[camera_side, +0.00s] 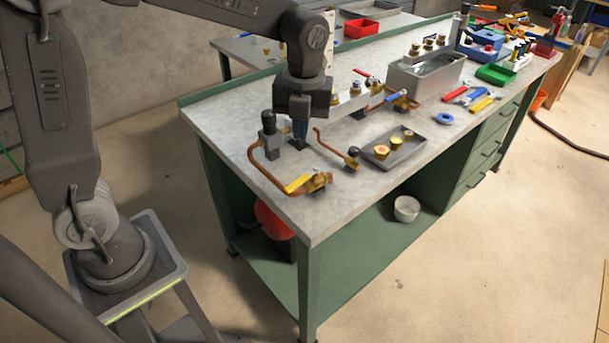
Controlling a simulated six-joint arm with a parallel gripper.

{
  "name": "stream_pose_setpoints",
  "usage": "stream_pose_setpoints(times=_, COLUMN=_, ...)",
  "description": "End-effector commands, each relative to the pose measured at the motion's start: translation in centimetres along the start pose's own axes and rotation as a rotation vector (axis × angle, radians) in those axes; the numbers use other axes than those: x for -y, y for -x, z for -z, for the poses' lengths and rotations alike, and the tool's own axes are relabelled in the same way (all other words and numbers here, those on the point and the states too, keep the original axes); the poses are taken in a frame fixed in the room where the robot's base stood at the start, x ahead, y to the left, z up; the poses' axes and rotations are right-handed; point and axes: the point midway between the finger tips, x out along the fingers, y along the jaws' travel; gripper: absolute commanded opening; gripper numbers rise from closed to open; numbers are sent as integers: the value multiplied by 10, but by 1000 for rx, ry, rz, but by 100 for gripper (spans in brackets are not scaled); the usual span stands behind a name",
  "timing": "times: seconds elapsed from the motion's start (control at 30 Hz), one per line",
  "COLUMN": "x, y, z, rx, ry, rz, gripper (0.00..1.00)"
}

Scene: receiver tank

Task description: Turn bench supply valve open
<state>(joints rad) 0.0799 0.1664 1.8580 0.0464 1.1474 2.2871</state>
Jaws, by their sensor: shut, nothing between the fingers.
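A brass valve (319,182) with a yellow lever (297,184) sits at the near left corner of the bench top, joined to a bent copper pipe (262,172). No label is readable, so I cannot tell for sure that it is the bench supply valve. Farther back are valve fittings with a red lever (361,73) and a blue lever (394,98). My gripper (299,138) points down over the bench, behind the yellow lever and apart from it. It is shut and empty. The fingertips are small and dark here.
A dark regulator-like fitting (268,130) stands close left of my gripper. A second copper pipe (330,145) runs just to its right. A grey tray (402,150) with brass parts, a blue ring (445,118) and a metal box (428,78) lie farther right.

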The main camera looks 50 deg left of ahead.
Motion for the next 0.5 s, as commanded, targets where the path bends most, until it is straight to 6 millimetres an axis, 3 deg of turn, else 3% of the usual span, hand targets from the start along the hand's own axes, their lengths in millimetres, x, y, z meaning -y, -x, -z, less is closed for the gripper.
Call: stream_pose_setpoints(times=0.5, x=23, y=-10, z=16, rx=88, ry=1203, rz=-55, gripper=0)
